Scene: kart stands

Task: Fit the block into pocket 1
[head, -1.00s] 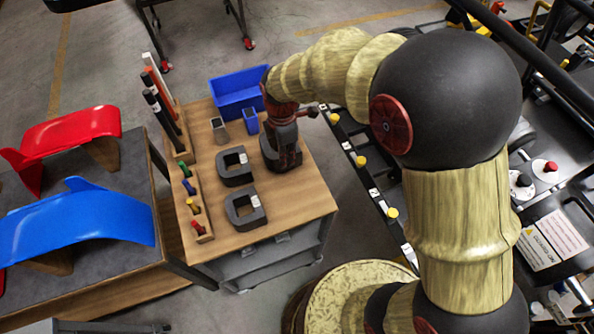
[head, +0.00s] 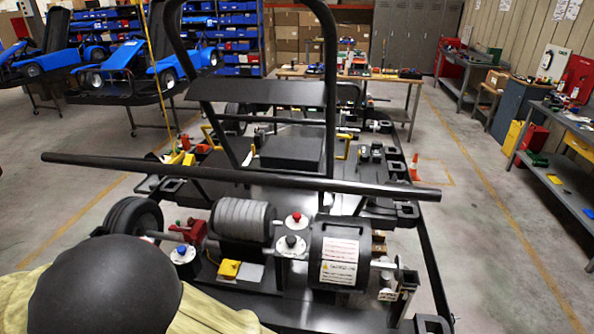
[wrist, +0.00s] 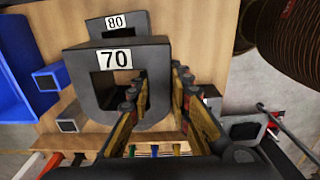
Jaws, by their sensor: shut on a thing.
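In the wrist view a dark square block (wrist: 152,54) with a hole through it carries a white label reading 70. My gripper (wrist: 160,82) is shut on the block's right wall, with one finger in the hole and the other outside. A second dark block (wrist: 94,25), labelled 80, stands just behind it on the wooden table. I cannot tell whether the held block touches the table. The head view shows neither block nor gripper, and I cannot make out which part is pocket 1.
The wooden table (wrist: 200,50) has a blue bin (wrist: 18,70), a small blue square holder (wrist: 47,79) and a grey one (wrist: 70,122) at left. Coloured handles lie near the lower edge.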

